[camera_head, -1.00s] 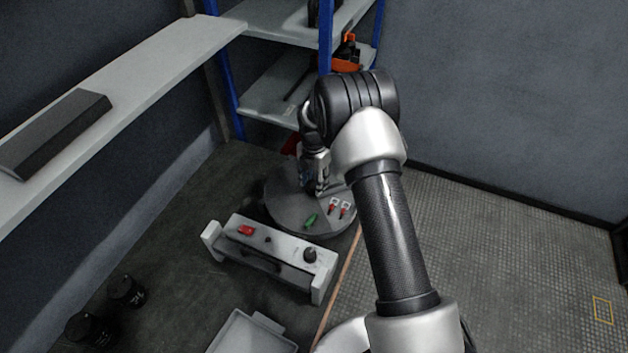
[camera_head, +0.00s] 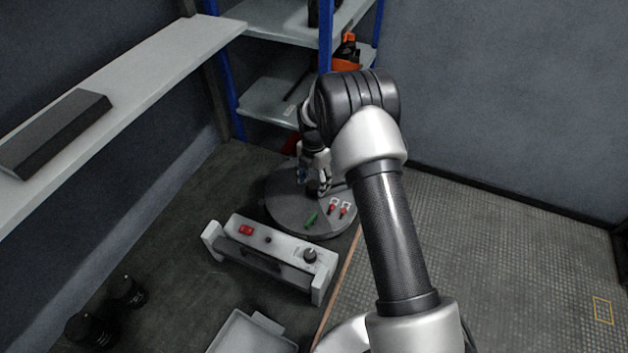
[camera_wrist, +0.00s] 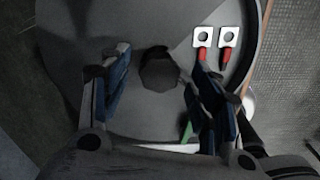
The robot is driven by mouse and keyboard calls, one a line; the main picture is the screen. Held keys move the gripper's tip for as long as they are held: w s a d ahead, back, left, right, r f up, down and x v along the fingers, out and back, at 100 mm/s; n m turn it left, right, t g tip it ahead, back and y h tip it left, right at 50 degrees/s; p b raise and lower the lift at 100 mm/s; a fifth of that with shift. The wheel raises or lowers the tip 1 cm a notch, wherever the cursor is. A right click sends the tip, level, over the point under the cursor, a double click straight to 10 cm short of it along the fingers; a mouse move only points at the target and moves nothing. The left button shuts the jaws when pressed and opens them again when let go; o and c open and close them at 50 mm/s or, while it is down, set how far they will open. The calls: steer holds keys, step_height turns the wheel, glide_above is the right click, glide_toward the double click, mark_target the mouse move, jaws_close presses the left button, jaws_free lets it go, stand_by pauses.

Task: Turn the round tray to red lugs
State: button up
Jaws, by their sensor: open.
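The round grey tray (camera_head: 290,212) lies on the dark floor or bench surface beneath my arm. A dark knob (camera_wrist: 159,70) stands on the tray and lies between my gripper's fingers in the wrist view. Two red lugs (camera_head: 338,209) with pale square ends lie on the tray's right side; they also show at the upper right in the wrist view (camera_wrist: 214,44). A green piece (camera_head: 311,219) lies near the tray's front edge. My gripper (camera_head: 314,187) is open over the tray, with blue-padded fingers either side of the knob (camera_wrist: 160,92). Contact with the knob cannot be told.
A white panel box (camera_head: 270,256) with a red switch and black knob stands just in front of the tray. A pale bin (camera_head: 250,335) and dark cylinders (camera_head: 127,290) are nearer. A blue-post shelf (camera_head: 280,97) stands behind. The textured floor at right is clear.

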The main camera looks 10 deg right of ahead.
step_height(320, 180, up, 12)
steer(key=shift+f, duration=0.2)
stand_by(0.5)
